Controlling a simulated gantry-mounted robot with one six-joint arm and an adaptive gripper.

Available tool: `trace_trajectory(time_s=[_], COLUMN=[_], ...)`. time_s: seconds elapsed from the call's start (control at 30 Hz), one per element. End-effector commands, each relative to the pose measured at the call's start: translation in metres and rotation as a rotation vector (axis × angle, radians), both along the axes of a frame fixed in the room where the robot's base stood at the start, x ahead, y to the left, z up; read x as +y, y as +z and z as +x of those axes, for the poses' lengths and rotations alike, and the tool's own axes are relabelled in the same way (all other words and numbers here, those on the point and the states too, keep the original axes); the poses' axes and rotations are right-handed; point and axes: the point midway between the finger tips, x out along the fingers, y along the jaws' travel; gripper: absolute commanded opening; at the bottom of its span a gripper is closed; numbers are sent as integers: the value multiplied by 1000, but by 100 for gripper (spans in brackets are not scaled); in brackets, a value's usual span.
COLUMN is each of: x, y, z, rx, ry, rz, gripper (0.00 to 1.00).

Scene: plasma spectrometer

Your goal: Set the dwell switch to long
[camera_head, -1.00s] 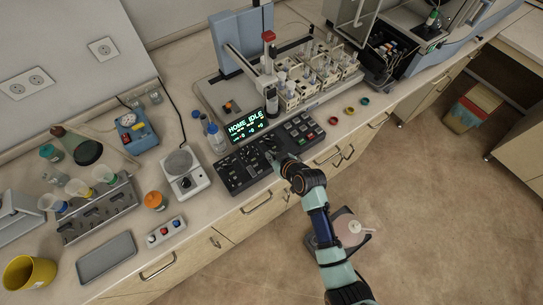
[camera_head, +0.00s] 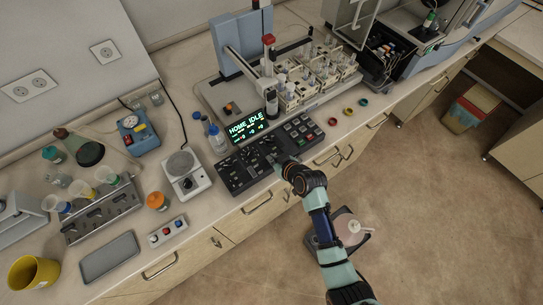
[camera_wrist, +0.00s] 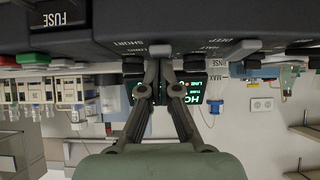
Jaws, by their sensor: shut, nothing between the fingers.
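The black control panel (camera_head: 240,172) lies at the bench's front edge in the head view, with rows of small switches and knobs. My gripper (camera_head: 276,161) is at its front middle part, and its wrist hides some of the panel. In the wrist view, which looks upside down, my gripper (camera_wrist: 160,62) has its two fingers close together and empty. A SHORT and LONG label pair (camera_wrist: 130,46) is just left of the fingertips, with a small dark switch cap (camera_wrist: 133,66) by it. I cannot tell the switch's position, or whether the fingers touch it.
A green-lit display reading HOME IDLE (camera_head: 245,127) stands behind the panel. A keypad (camera_head: 301,131) is to its right, and a sampler with vial racks (camera_head: 318,78) is behind. A balance (camera_head: 186,172) and a box with coloured buttons (camera_head: 166,232) stand to the left.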

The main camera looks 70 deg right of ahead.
Motion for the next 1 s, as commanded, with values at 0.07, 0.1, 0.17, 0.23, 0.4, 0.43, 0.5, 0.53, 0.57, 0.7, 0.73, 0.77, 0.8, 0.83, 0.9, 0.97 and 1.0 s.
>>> trace_trajectory(time_s=[0.07, 0.1, 0.17, 0.23, 0.4, 0.43, 0.5, 0.53, 0.57, 0.7, 0.73, 0.77, 0.8, 0.83, 0.9, 0.97, 1.0], x=[2, 3, 3, 3, 3, 4, 4, 5, 6, 16, 20, 23, 28, 31, 38, 44, 47], y=[-2, -3, -3, -3, 2, 5, 18, 25, 33, 51, 55, 59, 65, 69, 78, 84, 88], z=[-3, -3, -3, -3, -3, -3, -3, -3, -3, -15, -20, -25, -32, -36, -46, -53, -57], rx=[4, 4, 4, 5, 6, 5, 5, 4, 3, 2, 1, 1, 1, 2, 0, 1, 0], ry=[0, 1, 1, 1, 2, 2, 4, 5, 6, 6, 7, 6, 6, 6, 6, 6, 6], rz=[5, 4, 4, 5, 6, 5, 4, 3, 3, 1, 0, 0, 0, -1, -1, 1, 0], gripper=[0, 0, 0, 0, 0, 0, 0, 0, 0, 0, 0, 0, 0, 0, 0, 0, 0])
